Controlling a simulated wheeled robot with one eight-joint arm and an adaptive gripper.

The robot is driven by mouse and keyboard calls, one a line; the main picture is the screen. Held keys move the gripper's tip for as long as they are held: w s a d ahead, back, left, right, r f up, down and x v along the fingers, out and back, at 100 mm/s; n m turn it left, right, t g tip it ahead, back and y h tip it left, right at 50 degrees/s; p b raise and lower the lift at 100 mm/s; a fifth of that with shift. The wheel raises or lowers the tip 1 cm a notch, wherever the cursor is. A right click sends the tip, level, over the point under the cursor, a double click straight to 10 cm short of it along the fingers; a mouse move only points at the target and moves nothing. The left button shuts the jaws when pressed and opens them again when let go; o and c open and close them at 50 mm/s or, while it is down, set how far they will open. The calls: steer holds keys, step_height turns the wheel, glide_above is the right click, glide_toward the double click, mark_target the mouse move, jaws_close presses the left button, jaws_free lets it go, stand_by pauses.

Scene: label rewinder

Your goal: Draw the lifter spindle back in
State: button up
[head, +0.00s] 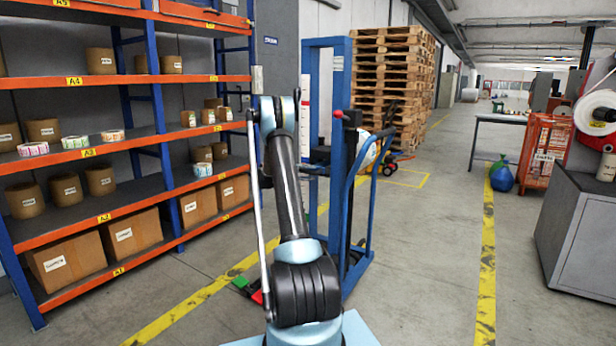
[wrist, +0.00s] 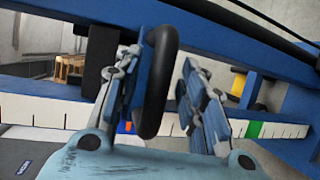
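The blue lifter (head: 311,110) stands in front of my arm in the head view, with an upright mast and a blue handle frame. A red knob (head: 338,114) tops a dark part beside the mast. A whitish round thing (head: 369,155) shows partly behind the handle frame. I cannot make out the spindle for certain. In the wrist view my gripper (wrist: 176,55) has its two fingers apart. A black rounded loop (wrist: 157,85) lies between them, close against the left finger; whether it touches is unclear. My gripper is not clearly visible in the head view.
A white scale (wrist: 60,112) with coloured marks runs behind the fingers. The orange shelf rack (head: 150,80) with rolls and cartons stands left. Stacked pallets (head: 393,75) stand behind the lifter. A grey cabinet (head: 575,235) stands right; floor between it and the lifter is clear.

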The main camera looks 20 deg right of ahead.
jaws_close()
steer(key=shift+s+a, duration=0.1)
